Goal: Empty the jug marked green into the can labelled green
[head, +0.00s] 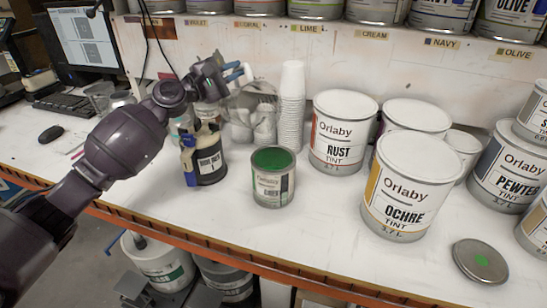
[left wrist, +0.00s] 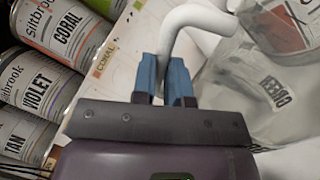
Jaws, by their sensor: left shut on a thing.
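The jug (head: 245,98) is clear with a white handle. Its label (left wrist: 275,95) appears upside down in the left wrist view and seems to read GREEN. My left gripper (head: 238,73) is shut on the jug's handle (left wrist: 195,18) with its blue fingertips (left wrist: 165,75). The jug is up and to the left of the open can, in front of the white cups. Its exact tilt and contents are hard to tell. The open can (head: 273,190) stands upright on the bench, with green at its top; its small label is unreadable. My right gripper is not in view.
A stack of white cups (head: 291,105) stands behind the can. A dark container with a blue part (head: 208,163) stands left of it. RUST (head: 340,135) and OCHRE (head: 405,190) cans stand right. A lid with a green dot (head: 480,262) lies front right.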

